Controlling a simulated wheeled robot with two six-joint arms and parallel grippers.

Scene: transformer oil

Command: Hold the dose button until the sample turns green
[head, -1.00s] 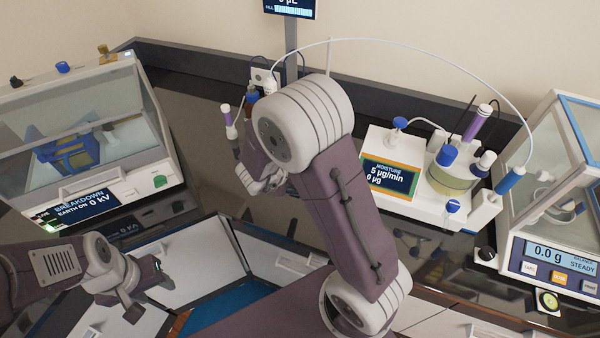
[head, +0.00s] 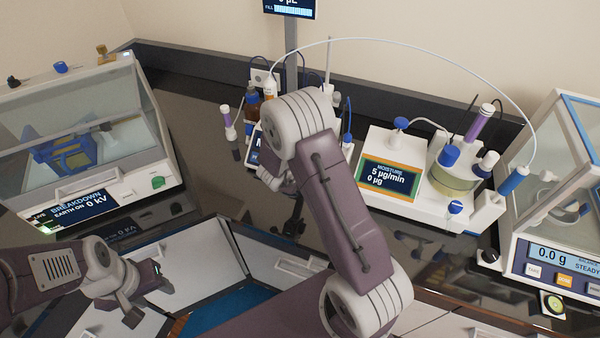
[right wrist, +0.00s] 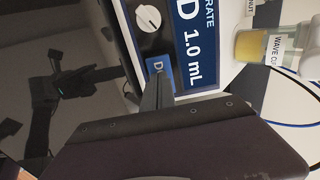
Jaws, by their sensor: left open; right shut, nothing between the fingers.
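The dosing unit (right wrist: 195,25) shows in the right wrist view with a blue panel reading "1.0 mL" and a white knob. In the head view my right arm hides most of it. A small blue label (right wrist: 154,66) starting with "D" sits below the panel; my finger covers part of it, and I cannot tell whether a button is pressed. My right gripper (right wrist: 158,78) is shut and empty, its tip at or just in front of this label. A cup (right wrist: 259,45) with yellow contents stands beside the unit. My left gripper (head: 150,300) is open and empty at lower left.
The moisture meter (head: 390,175), reading 5 µg/min, stands right of my right arm. A balance (head: 555,255) reading 0.0 g is at far right. The breakdown tester (head: 110,195) is at left. A thin tube arches over the meter.

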